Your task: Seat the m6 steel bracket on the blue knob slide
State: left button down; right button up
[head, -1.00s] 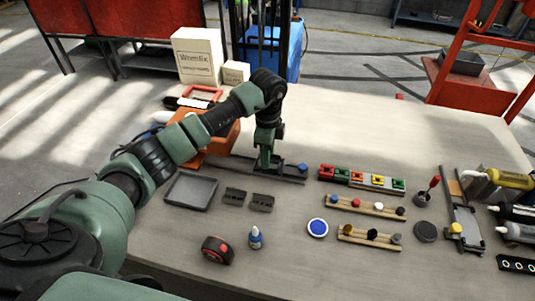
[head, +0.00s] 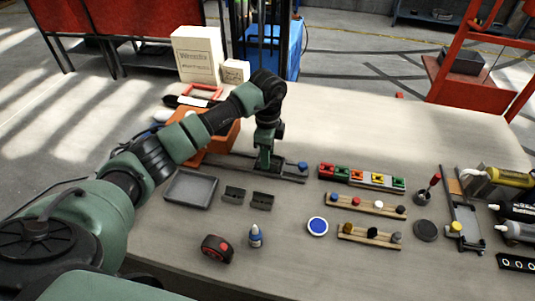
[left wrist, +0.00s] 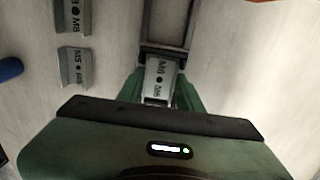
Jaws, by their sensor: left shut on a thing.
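The m6 steel bracket (left wrist: 158,76) is a grey metal piece marked M6, between the green fingers of my left gripper (left wrist: 160,95) in the left wrist view. In the head view my left gripper (head: 264,167) points down at the blue knob slide (head: 291,174), a long dark rail with a blue knob (head: 303,166) at its right end. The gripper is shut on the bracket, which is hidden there. In the left wrist view the bracket lies in line with the slide's dark frame (left wrist: 146,28), by its crossbar. Whether it rests fully down cannot be told. My right gripper is not in view.
Two other brackets, marked M8 (left wrist: 74,14) and M5 (left wrist: 74,68), lie beside the slide. A grey tray (head: 190,203), a tape measure (head: 216,248) and a glue bottle (head: 255,236) are nearer. An orange case (head: 222,140) stands behind my arm. Racks of small parts lie right.

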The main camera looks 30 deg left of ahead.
pick_arm(q)
jog(key=shift+f, duration=0.1)
dwell(0.4)
jog(key=shift+c, duration=2.3)
grip_release()
jog(key=shift+r+p, duration=2.35)
jog(key=shift+r, duration=0.7)
jog(key=shift+f, duration=0.1)
